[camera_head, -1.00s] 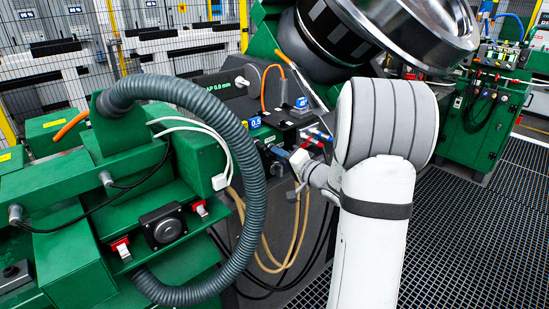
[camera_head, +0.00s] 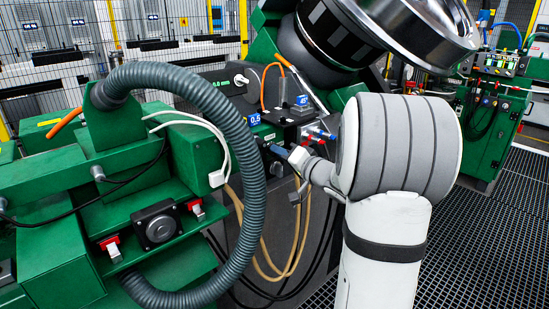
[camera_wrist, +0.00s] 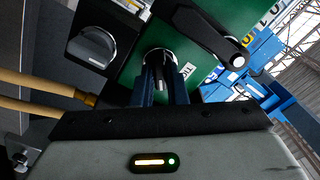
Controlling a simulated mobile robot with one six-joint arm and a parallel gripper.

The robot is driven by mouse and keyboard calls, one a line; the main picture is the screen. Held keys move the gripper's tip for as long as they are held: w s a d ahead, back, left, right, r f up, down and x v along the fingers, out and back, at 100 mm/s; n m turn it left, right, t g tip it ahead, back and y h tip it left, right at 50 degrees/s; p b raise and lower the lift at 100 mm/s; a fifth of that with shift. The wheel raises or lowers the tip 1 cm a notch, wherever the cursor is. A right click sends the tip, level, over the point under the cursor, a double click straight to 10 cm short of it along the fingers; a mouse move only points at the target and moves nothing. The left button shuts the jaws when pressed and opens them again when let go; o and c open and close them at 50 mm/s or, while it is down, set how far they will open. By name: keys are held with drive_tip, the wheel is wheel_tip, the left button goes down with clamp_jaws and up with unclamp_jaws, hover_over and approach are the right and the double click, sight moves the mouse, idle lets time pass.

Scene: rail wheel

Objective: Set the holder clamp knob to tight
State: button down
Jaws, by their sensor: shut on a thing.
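In the wrist view, the blue fingers of my gripper (camera_wrist: 163,85) are closed around the grip of a round silver-rimmed knob (camera_wrist: 156,54) on a green panel. The fingers hide most of the knob, and I cannot read its setting. A small white label (camera_wrist: 187,71) is just right of the fingers. In the head view, my gripper (camera_head: 281,152) reaches the dark front of the control block, near a blue tag. The knob itself is too small and covered to make out there.
A grey knob (camera_wrist: 93,46) on a black plate is left of my fingers, and a black lever (camera_wrist: 208,35) is to the right. Tan hoses (camera_wrist: 45,95) run close on the left. A thick grey hose (camera_head: 262,180) arches left of my arm. The metal wheel (camera_head: 425,30) hangs above.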

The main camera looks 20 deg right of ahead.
drive_tip(key=shift+f+n+b, duration=0.35)
drive_tip(key=shift+n+b, duration=0.25)
drive_tip(key=shift+b, duration=0.9)
drive_tip(key=shift+r+b, duration=0.15)
drive_tip(key=shift+b, duration=0.25)
drive_tip(key=shift+n+b, duration=0.4)
drive_tip(key=shift+b, duration=0.35)
drive_tip(key=n+b, duration=0.3)
drive_tip(key=b, duration=0.6)
drive_tip(key=shift+n+b, duration=0.6)
drive_tip(key=shift+b, duration=0.2)
drive_tip(key=shift+b, duration=0.6)
drive_tip(key=n+b, duration=0.4)
drive_tip(key=b, duration=0.5)
drive_tip(key=c, duration=1.3)
unclamp_jaws()
drive_tip(key=shift+r, duration=0.2)
